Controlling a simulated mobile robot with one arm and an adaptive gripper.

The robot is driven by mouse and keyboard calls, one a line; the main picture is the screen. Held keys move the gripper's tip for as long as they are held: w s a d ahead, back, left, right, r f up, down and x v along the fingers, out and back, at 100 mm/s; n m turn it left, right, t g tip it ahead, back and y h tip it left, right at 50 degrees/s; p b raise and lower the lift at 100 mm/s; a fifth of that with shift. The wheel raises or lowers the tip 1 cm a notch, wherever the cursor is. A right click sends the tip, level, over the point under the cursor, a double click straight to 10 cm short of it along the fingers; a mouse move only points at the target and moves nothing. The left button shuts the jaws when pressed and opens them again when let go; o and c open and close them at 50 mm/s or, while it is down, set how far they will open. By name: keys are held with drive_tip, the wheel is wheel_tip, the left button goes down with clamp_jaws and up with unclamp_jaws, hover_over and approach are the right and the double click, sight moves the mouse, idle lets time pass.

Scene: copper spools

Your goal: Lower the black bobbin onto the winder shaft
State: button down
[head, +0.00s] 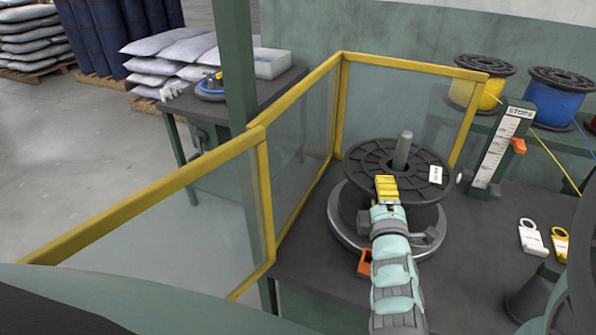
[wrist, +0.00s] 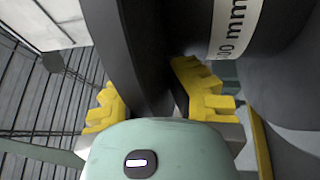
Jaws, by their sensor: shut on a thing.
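The black bobbin (head: 372,156) is upright, its slotted top flange facing up with a small white label at its right. The grey winder shaft (head: 403,150) sticks up through the flange's centre hole, so the bobbin is around the shaft. A silver round base (head: 340,226) shows below the bobbin; I cannot tell whether they touch. My gripper (head: 387,188) is shut on the near rim of the flange. In the wrist view its yellow fingers (wrist: 150,100) lie on both sides of the black flange (wrist: 118,42). The bobbin's lower part is mostly hidden.
A yellow-framed clear guard (head: 300,120) stands left of and behind the winder. A post with a white scale (head: 498,150) stands close on the right. Yellow (head: 488,92) and blue (head: 555,103) spools sit behind it. Tags (head: 531,238) lie on the bench's right side.

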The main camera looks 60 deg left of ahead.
drive_tip(key=shift+r, duration=0.2)
drive_tip(key=c, duration=1)
unclamp_jaws()
drive_tip(key=shift+f, duration=0.15)
drive_tip(key=v, duration=1)
drive_tip(key=shift+s+d+f, duration=0.1)
drive_tip(key=shift+s+d, duration=0.05)
drive_tip(key=shift+d, duration=0.15)
drive_tip(key=shift+s+d, duration=0.4)
drive_tip(key=shift+d, duration=0.1)
